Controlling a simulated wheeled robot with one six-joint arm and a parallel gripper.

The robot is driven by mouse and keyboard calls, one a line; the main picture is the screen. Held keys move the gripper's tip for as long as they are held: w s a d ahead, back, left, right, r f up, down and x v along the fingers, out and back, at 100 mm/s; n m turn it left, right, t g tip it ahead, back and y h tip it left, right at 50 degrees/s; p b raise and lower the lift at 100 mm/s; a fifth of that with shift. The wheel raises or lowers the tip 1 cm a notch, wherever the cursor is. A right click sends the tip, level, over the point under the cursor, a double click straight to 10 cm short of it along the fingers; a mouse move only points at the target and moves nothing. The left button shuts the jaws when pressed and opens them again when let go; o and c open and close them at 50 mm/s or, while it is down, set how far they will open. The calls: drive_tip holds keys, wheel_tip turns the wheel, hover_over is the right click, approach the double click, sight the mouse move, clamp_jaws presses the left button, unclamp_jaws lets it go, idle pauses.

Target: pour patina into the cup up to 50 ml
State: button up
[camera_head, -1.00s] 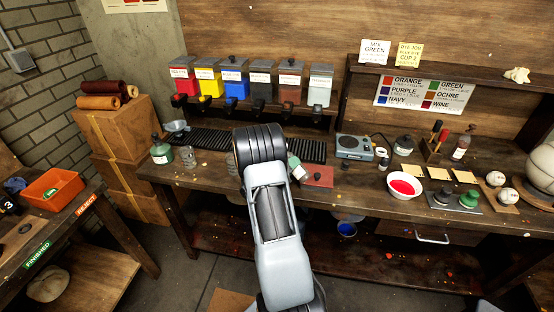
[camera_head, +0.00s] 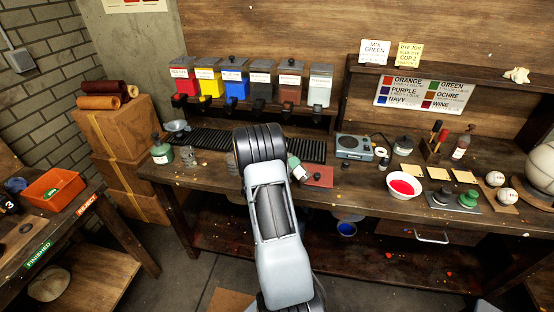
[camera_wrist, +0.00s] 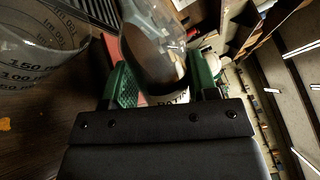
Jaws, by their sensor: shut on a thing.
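My gripper (camera_wrist: 163,82) is shut on a clear bottle (camera_wrist: 152,42) holding brown liquid, between two green finger pads. Part of its label reads "PAT". The bottle looks tilted in the wrist view. A clear cup (camera_wrist: 38,48) with marks such as 100 and 150 stands at the left of the wrist view, apart from the bottle. Any liquid level in it cannot be made out. In the head view my arm hides most of the gripper; a clear vessel (camera_head: 231,160) shows partly at the arm's left edge, and a green and whitish piece shows at its right.
Another clear vessel (camera_head: 188,156) and a green bottle (camera_head: 161,150) stand to the left on the bench. A red flat object (camera_head: 320,177), a scale (camera_head: 354,147) and a bowl of red liquid (camera_head: 404,186) lie to the right. Coloured dispensers (camera_head: 236,82) stand behind.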

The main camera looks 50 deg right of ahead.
drive_tip(key=shift+n, duration=0.3)
idle(0.6)
drive_tip(key=shift+w+r+n+p, duration=0.35)
drive_tip(key=shift+r+n+p, duration=0.2)
drive_tip(key=shift+n+p, duration=0.6)
idle(1.3)
drive_tip(key=shift+r+n+t+p, duration=0.4)
drive_tip(key=shift+r+n+p, duration=0.25)
drive_tip(key=shift+p, duration=0.75)
idle(0.5)
drive_tip(key=shift+f+n, duration=0.2)
drive_tip(key=shift+n, duration=0.1)
idle(0.4)
